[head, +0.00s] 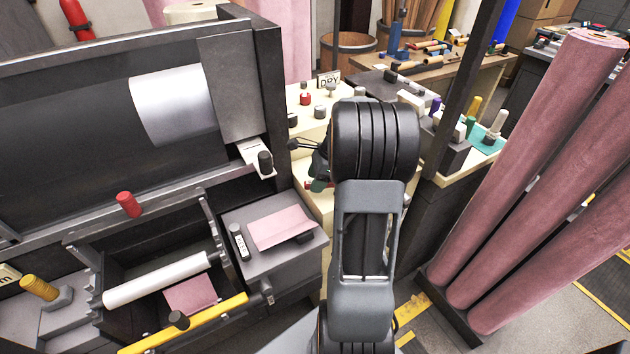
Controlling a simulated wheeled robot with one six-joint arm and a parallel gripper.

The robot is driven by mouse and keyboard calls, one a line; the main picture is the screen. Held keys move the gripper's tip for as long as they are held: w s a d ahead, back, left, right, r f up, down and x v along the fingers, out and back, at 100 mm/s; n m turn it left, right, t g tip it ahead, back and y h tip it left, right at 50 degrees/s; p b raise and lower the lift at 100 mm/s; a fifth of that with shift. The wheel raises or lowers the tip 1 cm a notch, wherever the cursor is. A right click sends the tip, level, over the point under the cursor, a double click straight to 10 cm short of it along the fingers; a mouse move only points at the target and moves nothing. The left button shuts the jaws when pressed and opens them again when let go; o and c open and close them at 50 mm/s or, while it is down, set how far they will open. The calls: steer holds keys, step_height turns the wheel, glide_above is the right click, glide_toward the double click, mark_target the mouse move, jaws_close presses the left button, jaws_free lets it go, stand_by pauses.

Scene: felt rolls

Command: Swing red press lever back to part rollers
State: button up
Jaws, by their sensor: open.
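A red cylindrical grip (128,204), which looks like the press lever's handle, stands at the front rail of the dark machine at left. Its lower part is hard to make out. A large pale roller (172,104) sits in the machine's upper opening. A thinner white roller (155,280) lies across the dark trough below. My gripper (300,149) is open, partly hidden behind my own arm, near the cream control panel. It is well to the right of the red grip and apart from it.
A yellow bar (185,325) crosses the trough's front. A pink felt piece (280,228) lies on the grey block beside it. Tall pink felt rolls (530,170) lean in a rack at right.

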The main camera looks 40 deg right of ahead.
steer(key=shift+a+f, duration=0.1)
steer(key=shift+f, duration=0.2)
jaws_close()
stand_by(0.5)
